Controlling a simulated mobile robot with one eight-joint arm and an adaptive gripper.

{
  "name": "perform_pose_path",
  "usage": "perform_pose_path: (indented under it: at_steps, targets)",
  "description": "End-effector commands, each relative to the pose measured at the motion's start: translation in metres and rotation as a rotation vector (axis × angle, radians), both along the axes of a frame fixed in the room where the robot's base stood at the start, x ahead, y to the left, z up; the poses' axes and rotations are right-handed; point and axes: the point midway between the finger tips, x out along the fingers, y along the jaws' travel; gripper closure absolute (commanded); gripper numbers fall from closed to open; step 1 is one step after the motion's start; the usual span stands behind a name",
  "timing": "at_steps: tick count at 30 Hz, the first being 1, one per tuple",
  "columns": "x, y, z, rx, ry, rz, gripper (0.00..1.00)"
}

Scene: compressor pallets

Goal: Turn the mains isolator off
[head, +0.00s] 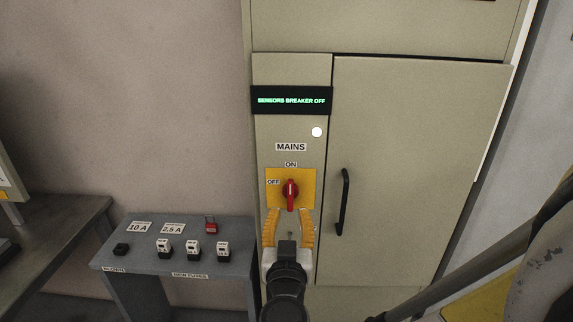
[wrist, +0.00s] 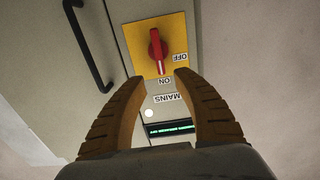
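The mains isolator is a red rotary handle (head: 290,190) on a yellow plate (head: 272,201), on the narrow left panel of a beige cabinet. ON is printed above the plate and OFF at its left. The handle stands upright, its white mark toward ON. In the wrist view, which is upside down, the red handle (wrist: 157,46) also points to ON. My gripper (head: 290,213) is open, its orange fingers spread just below the handle in the head view. In the wrist view the empty gap of my gripper (wrist: 158,78) faces the plate; no contact with the handle shows.
A display (head: 291,100) reads "SENSORS BREAKER OFF"; a white lamp (head: 317,132) sits below it. A black door handle (head: 342,202) stands right of the isolator. At left, a grey stand (head: 140,262) holds several fuses and a red padlock (head: 211,225).

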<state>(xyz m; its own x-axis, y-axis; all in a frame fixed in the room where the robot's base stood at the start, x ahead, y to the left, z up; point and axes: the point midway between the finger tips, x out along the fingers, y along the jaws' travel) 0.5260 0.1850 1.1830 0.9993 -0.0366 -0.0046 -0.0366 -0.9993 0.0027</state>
Motion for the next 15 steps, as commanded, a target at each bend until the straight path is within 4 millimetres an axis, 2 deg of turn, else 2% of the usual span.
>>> perform_pose_path:
  at_steps: [5, 15]
  targets:
    - [0.019, 0.001, 0.0, 0.003, -0.007, 0.001, 0.64]
    - [0.085, -0.003, -0.001, 0.002, -0.005, 0.001, 0.64]
